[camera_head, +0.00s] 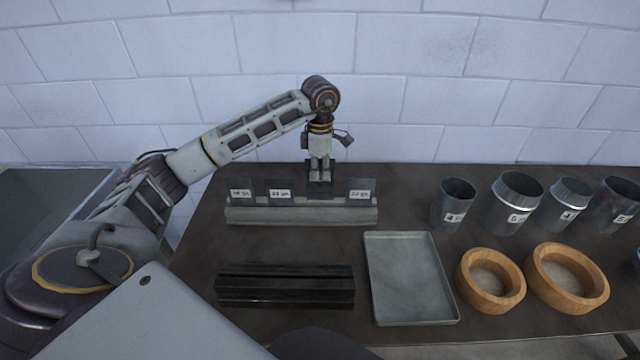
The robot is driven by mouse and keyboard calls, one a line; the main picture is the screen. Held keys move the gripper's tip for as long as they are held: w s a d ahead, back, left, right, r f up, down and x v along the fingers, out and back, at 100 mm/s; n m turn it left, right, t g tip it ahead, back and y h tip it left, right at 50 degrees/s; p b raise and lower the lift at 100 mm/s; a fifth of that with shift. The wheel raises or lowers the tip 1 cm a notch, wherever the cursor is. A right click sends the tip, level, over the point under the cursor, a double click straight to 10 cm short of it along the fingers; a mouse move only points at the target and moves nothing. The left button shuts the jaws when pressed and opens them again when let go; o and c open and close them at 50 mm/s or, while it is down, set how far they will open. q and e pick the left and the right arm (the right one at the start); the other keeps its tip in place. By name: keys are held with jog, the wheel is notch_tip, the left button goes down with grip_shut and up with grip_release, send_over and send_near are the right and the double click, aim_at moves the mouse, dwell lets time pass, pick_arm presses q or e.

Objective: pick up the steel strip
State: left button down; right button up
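A grey rack (300,216) stands on the dark table, with upright dark steel strips in it. Three strips show white labels: the left one (241,187), the one beside it (280,186) and the right one (361,187). The label print is too small to read surely. My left gripper (320,178) points straight down at the rack, between the second labelled strip and the right one. A dark plate-like piece (320,189) shows at its fingertips, and no label shows on it. Whether the fingers are closed on it cannot be told. My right gripper is out of view.
A black slotted block (285,287) lies in front of the rack, with an empty grey tray (408,278) to its right. Two wooden rings (490,280) (566,278) and several metal cylinders (511,203) stand at the right. A white block wall (420,90) is behind.

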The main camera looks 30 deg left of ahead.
aim_at(320, 160)
pick_arm(q)
jog(key=shift+r, duration=1.85)
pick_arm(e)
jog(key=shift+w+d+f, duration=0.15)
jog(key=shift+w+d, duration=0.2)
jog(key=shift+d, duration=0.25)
pick_arm(q)
jog(key=shift+r, duration=0.15)
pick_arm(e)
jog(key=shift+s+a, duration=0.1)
pick_arm(q)
jog(key=shift+r+p, duration=0.65)
jog(key=shift+p, duration=0.05)
jog(key=shift+s+a+r+p, duration=0.1)
jog(key=shift+a+r+p, duration=0.05)
jog(key=shift+r+p, duration=0.2)
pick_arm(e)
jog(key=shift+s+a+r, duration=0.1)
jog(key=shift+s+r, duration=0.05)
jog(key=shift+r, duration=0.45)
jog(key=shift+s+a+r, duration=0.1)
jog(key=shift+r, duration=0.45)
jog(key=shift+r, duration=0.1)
